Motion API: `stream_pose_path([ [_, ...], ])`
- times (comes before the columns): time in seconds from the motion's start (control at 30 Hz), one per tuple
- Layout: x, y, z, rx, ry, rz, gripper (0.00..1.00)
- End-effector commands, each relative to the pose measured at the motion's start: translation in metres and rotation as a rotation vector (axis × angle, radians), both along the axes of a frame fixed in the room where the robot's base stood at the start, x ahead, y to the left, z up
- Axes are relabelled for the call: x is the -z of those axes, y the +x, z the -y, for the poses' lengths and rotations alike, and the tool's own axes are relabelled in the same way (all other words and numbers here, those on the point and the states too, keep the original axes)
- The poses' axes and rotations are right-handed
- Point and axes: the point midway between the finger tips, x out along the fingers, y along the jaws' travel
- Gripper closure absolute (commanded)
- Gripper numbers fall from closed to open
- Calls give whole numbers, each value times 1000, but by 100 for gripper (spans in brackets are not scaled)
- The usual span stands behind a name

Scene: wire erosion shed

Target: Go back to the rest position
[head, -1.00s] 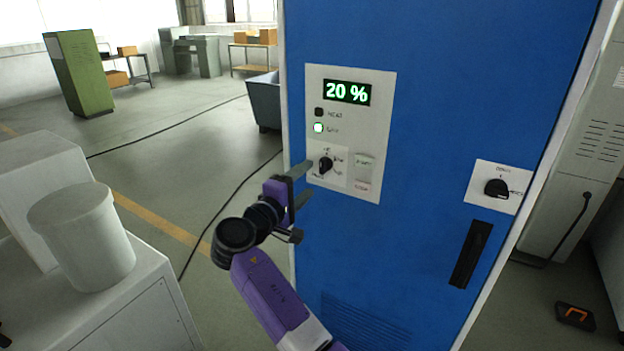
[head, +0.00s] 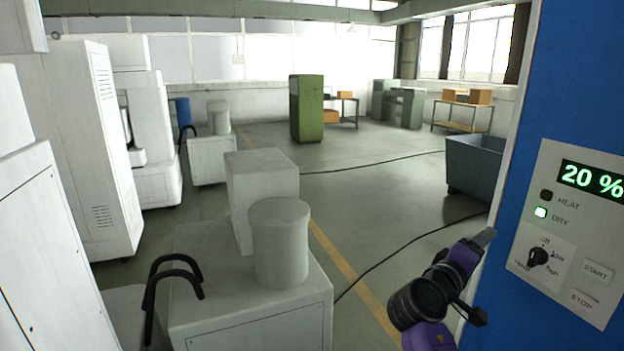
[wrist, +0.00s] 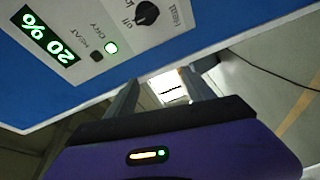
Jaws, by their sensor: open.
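My gripper (head: 482,262) is at the lower right of the head view, beside the left edge of the blue cabinet (head: 560,75). In the wrist view its two fingers (wrist: 160,95) are spread apart with nothing between them. The cabinet's control panel (head: 570,230) has a display (head: 590,180) reading 20 %, a lit lamp labelled DRY (head: 541,212), an unlit HEAT lamp (head: 546,195), a black rotary knob (head: 538,257) and START and STOP buttons. The panel's knob also shows near the top of the wrist view (wrist: 146,12). I cannot tell whether the gripper touches the cabinet.
A white cabinet (head: 250,325) bearing a white drum (head: 280,245) stands at the lower middle. Open floor (head: 390,210) lies beyond it, crossed by dark cables. A grey bin (head: 473,165) stands behind the blue cabinet's edge. A green cabinet (head: 307,108) is at the back.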

Motion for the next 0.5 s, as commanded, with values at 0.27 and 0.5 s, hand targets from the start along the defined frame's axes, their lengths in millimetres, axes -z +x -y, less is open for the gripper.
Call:
stream_pose_path([
  [0.27, 61, -10, -59, -338, 205, 135, 38],
  [0.5, 119, -69, -115, -584, 435, 245, 38],
])
